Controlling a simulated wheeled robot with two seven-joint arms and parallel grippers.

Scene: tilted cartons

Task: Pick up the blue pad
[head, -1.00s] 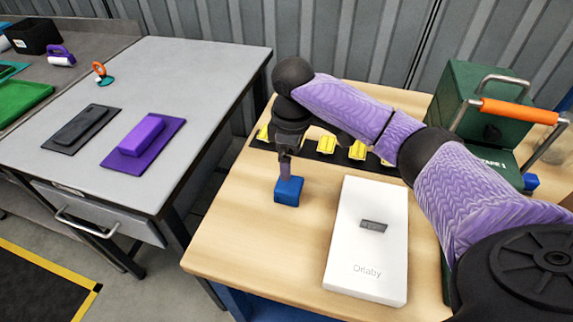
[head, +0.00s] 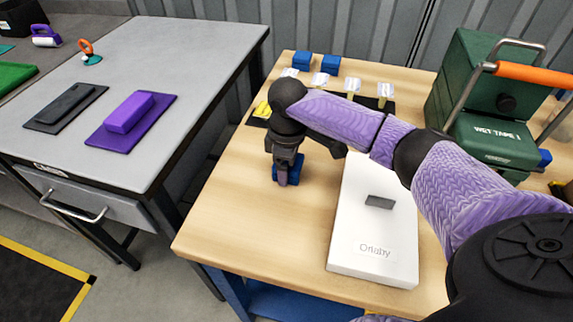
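A small blue pad (head: 296,178), block-shaped, stands on the wooden table left of the white box. My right gripper (head: 284,178) points down at it, with a finger in front of its near face. The fingers are low beside the pad, and the far finger is hidden, so I cannot tell whether they grip it. The pad appears to rest on the table. Two more blue blocks, one left (head: 302,62) and one right (head: 331,64), stand at the table's back edge. My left gripper is not in view.
A white box (head: 372,235) lies close right of the pad. A green case (head: 490,100) with an orange-handled bar stands at the right. Dark strips with tagged yellow pieces lie behind. A grey table (head: 200,60) holds a purple block on a purple mat (head: 158,115).

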